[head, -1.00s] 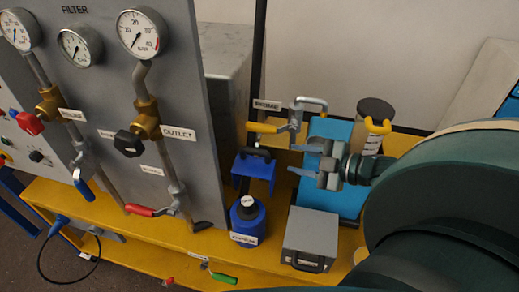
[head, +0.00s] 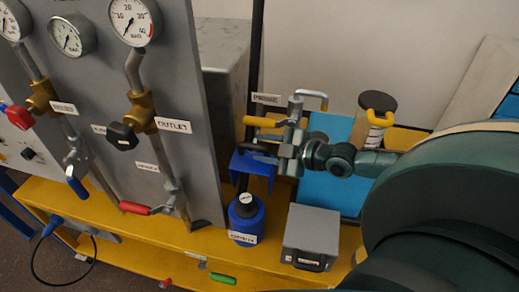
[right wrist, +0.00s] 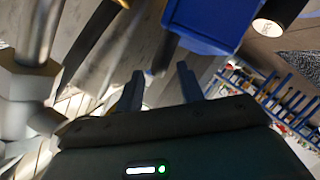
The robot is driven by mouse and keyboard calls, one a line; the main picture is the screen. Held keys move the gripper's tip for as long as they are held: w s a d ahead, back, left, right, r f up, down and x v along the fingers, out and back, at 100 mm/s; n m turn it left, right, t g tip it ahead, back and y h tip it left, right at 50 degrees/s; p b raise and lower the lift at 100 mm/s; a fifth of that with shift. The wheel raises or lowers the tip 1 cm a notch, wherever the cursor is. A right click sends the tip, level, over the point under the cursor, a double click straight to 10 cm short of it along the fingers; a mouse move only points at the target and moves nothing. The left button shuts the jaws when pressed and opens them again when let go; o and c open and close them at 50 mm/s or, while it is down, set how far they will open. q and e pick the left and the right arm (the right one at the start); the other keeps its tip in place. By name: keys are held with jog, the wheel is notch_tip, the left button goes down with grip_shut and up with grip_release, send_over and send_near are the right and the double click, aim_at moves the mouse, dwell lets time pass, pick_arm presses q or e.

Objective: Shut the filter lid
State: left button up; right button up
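A blue bracket-like piece (head: 252,165) with a black bar on top stands upright behind a blue canister (head: 247,215) with a white cap; it looks like the raised filter lid, but I cannot be sure. My right gripper (head: 268,150) reaches in from the right, its fingertips close to the top of this blue piece. In the right wrist view its two fingers (right wrist: 158,85) are apart with nothing seen between them, and the blue piece (right wrist: 207,22) is just beyond. Contact cannot be told. My left gripper is not in view.
The grey gauge panel (head: 170,90) stands left. Behind my gripper are a pipe with a yellow handle (head: 262,122) and a dark-topped container (head: 375,115). A grey box (head: 310,238) sits in front on the yellow bench (head: 185,240).

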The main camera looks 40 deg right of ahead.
jog(key=shift+x, duration=0.95)
grip_shut()
